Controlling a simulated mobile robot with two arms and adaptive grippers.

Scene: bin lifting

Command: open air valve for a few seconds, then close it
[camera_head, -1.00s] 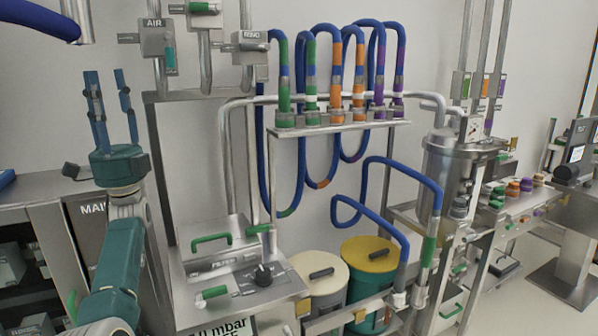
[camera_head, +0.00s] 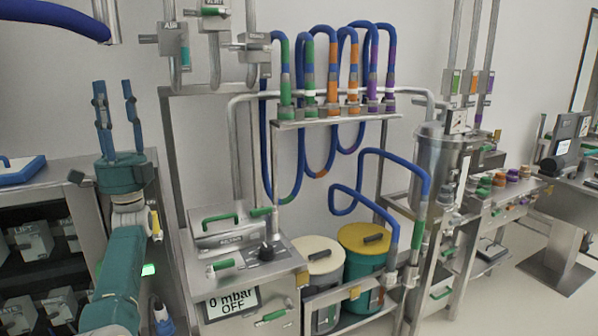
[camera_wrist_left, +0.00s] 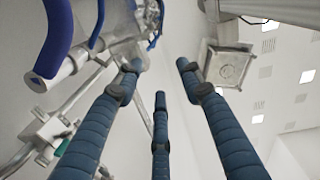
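The air valve is a grey box (camera_head: 172,40) labelled AIR on a vertical pipe at the upper left of the head view. Its small green part (camera_head: 185,57) is on the right side of the box, and a short grey stub sticks out to the left. My left gripper (camera_head: 114,90) points upward, to the left of the box and a little lower in the picture, apart from it. Its fingers are spread and empty. The left wrist view shows the three blue fingers (camera_wrist_left: 160,80) with nothing between them. My right gripper is out of view.
A blue hose with a metal end (camera_head: 106,20) hangs above my left gripper. Other valve boxes (camera_head: 213,18) stand right of the air valve. Below are a cabinet with a "0 mbar OFF" display (camera_head: 232,303), lidded bins (camera_head: 367,240) and a dark shelf (camera_head: 40,245).

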